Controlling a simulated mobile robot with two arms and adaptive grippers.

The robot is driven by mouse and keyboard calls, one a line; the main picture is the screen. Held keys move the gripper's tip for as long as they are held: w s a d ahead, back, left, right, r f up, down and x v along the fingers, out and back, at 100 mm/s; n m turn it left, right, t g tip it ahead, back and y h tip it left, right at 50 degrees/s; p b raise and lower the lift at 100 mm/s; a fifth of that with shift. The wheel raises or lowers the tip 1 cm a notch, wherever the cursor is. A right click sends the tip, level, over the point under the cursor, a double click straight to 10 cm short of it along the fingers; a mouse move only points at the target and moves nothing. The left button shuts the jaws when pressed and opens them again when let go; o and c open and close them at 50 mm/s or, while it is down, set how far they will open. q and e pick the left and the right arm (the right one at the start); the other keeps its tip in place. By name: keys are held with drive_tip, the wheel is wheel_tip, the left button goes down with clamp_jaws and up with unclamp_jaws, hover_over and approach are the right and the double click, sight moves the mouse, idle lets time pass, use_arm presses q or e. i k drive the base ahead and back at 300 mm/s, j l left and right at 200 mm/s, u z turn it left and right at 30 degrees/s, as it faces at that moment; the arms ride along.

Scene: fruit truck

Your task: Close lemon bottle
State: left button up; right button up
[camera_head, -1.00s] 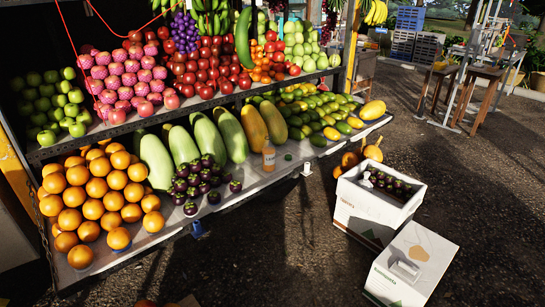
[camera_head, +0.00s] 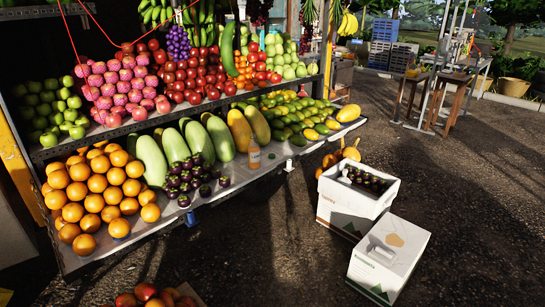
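Neither of my grippers is in the head view.
The lower shelf (camera_head: 236,176) holds oranges (camera_head: 97,190), purple mangosteens (camera_head: 186,177) and large green melons (camera_head: 151,160). Two white boxes (camera_head: 352,207) (camera_head: 390,262) stand on the ground at right. A box of red fruit (camera_head: 147,295) is at the bottom. Open ground lies between.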

sight(254, 152)
drive_tip(key=i+l, duration=0.25)
drive_tip(key=l, duration=0.15)
drive_tip(key=i+l, duration=0.55)
drive_tip(key=l, duration=0.3)
drive_tip(key=i+j+z, duration=0.2)
drive_tip(key=i, duration=0.8)
drive_tip(key=i+j, duration=0.7)
drive_tip(key=j, duration=0.15)
